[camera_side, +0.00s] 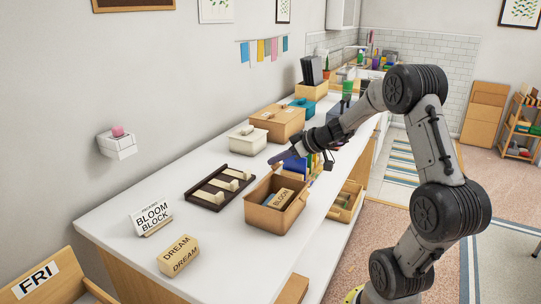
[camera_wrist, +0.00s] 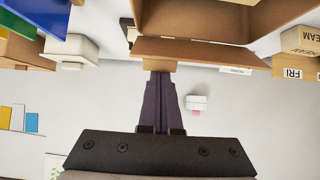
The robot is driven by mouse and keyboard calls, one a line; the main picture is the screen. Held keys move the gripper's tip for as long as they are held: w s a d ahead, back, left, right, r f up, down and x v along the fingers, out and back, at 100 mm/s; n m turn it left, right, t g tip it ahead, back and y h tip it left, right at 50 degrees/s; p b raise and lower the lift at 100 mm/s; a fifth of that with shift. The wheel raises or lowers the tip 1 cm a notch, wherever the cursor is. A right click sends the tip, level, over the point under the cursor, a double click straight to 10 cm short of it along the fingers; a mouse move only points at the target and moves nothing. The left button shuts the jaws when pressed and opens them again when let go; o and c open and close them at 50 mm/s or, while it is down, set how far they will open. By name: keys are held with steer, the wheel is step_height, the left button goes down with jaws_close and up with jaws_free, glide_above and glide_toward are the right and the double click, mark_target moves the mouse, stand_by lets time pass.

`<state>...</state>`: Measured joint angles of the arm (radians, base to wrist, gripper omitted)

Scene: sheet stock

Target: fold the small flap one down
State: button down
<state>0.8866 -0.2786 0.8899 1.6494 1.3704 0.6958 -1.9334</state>
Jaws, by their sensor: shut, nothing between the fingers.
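An open brown cardboard box (camera_side: 264,217) stands on the white counter with a block marked BLOOM (camera_side: 283,198) inside. In the wrist view the box (camera_wrist: 185,22) is at the top, and a cardboard flap (camera_wrist: 215,52) spreads outward from its rim. I cannot tell from the frames which flap is flap one. My gripper (camera_wrist: 160,72) is shut and empty, its fingertips at the flap's outer edge; whether they touch it is unclear. In the side view my gripper (camera_side: 272,161) is above and behind the box's far end.
A dark tray with pale pieces (camera_side: 207,199) lies left of the box. Blue and other upright items (camera_side: 297,167) stand close behind the box. A DREAM block (camera_side: 178,256) and a BLOOM BLOCK sign (camera_side: 152,217) are at front left. Counter between them is clear.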

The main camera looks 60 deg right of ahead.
steer(key=shift+s+f, duration=1.2)
steer(key=shift+s, duration=0.3)
steer(key=shift+r, duration=0.15)
